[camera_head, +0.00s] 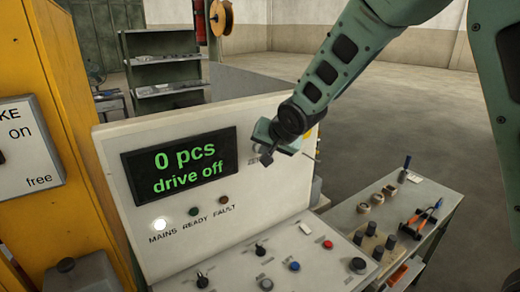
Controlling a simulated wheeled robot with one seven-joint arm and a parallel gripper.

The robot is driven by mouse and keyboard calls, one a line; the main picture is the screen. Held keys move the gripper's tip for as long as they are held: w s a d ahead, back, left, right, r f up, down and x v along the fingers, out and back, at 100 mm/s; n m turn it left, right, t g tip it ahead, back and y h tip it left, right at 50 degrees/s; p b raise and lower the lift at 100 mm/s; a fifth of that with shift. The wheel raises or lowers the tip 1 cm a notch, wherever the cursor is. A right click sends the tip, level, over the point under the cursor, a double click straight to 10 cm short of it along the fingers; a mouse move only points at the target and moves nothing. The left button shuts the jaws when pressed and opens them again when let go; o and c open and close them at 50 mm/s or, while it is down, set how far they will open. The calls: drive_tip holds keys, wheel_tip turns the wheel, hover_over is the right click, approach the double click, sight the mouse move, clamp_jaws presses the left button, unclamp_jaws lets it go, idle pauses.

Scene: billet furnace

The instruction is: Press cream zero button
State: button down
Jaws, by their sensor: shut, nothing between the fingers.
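A sloped cream control panel (200,245) carries a black display (180,163) reading "0 pcs" and "drive off" in green. My gripper (266,159) is shut and empty, just right of the display, close to the panel face. A partly covered label starting with "ZE" (253,161) shows beside its fingers. I cannot make out the cream zero button there; my gripper covers that area. I cannot tell whether the fingertips touch the panel.
A white lamp (159,224) glows over "MAINS"; the "READY" and "FAULT" lamps look dark. The lower console holds knobs, a red button (328,244) and a blue button (295,266). A tool bench (437,190) stands right, a yellow cabinet (40,60) left.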

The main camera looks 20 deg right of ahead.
drive_tip(key=shift+s, duration=0.15)
drive_tip(key=shift+s+d+b, duration=0.25)
drive_tip(key=shift+s+b, duration=0.2)
drive_tip(key=shift+s, duration=0.2)
drive_tip(key=shift+s+d+b, duration=0.25)
drive_tip(key=shift+s+b, duration=0.15)
drive_tip(key=shift+s, duration=0.4)
drive_tip(key=shift+s+d+b, duration=0.3)
drive_tip(key=shift+s+b, duration=0.05)
drive_tip(key=shift+s, duration=0.4)
drive_tip(key=shift+s+d+b, duration=0.25)
drive_tip(key=shift+s+b, duration=0.15)
drive_tip(key=shift+s, duration=0.4)
